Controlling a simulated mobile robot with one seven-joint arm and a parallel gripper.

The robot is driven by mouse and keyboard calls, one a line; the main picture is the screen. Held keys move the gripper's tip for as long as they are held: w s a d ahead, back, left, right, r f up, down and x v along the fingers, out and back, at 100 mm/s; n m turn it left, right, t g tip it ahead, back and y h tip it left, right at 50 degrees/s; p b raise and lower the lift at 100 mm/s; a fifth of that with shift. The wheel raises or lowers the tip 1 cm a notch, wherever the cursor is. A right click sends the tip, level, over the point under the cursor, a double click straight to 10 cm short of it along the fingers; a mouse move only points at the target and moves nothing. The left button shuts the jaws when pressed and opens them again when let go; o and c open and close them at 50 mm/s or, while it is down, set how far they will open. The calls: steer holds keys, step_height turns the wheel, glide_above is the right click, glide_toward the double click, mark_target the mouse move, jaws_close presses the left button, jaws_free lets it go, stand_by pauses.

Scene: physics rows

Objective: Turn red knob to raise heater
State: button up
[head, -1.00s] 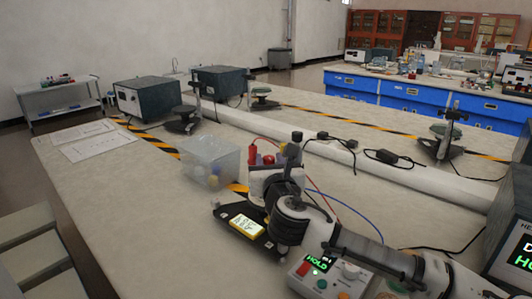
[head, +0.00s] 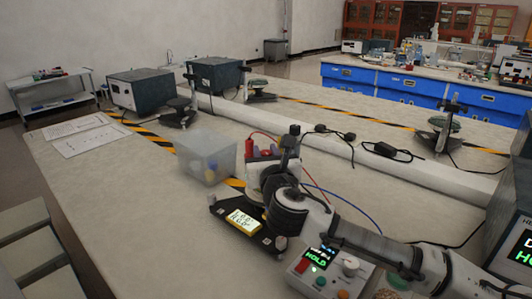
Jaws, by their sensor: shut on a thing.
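My arm reaches in from the lower right, and my gripper (head: 270,190) is at a dark-based stand apparatus (head: 225,211) on the bench. My wrist hides most of the fingertips and the thing between them. My gripper is shut on what I take to be the red knob, but no clear outline of the knob shows. A small red part (head: 248,148) shows just behind my wrist, beside a red lead; I cannot tell whether it belongs to the knob. The heater itself is not clearly seen.
A control box (head: 320,276) with a green HOLD readout, buttons and a white dial stands under my forearm. A clear plastic box (head: 206,160) is left of the apparatus. Red and blue leads run behind my arm.

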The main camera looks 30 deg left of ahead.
steer(key=shift+w, duration=0.1)
steer(key=n+g+y, duration=0.1)
steer(key=n+g, duration=0.1)
steer(key=n+g+y+p, duration=0.1)
steer(key=g+y, duration=0.1)
steer(key=shift+w+d+n+g+y, duration=0.1)
steer(key=shift+n+g+y, duration=0.2)
steer(key=shift+n+g, duration=0.1)
steer(key=n+g+y, duration=0.1)
steer(key=g, duration=0.1)
steer(key=n+g+y, duration=0.1)
steer(key=n+g, duration=0.1)
steer(key=g, duration=0.1)
steer(key=shift+f+n, duration=0.1)
steer(key=shift+n, duration=0.2)
steer(key=n+g+b, duration=0.1)
steer(key=n+g, duration=0.1)
steer(key=g, duration=0.1)
steer(key=n+g+b, duration=0.2)
steer(key=g, duration=0.2)
steer(key=shift+f+n, duration=0.1)
steer(key=shift+n, duration=0.2)
steer(key=shift+n+g+h+b, duration=0.95)
steer(key=shift+n+g, duration=0.75)
steer(key=shift+g, duration=1)
steer(key=shift+r+g+h, duration=0.2)
steer(key=shift+g+h, duration=0.1)
steer(key=shift+h, duration=0.05)
steer(key=o, duration=0.7)
steer(key=shift+c, duration=0.2)
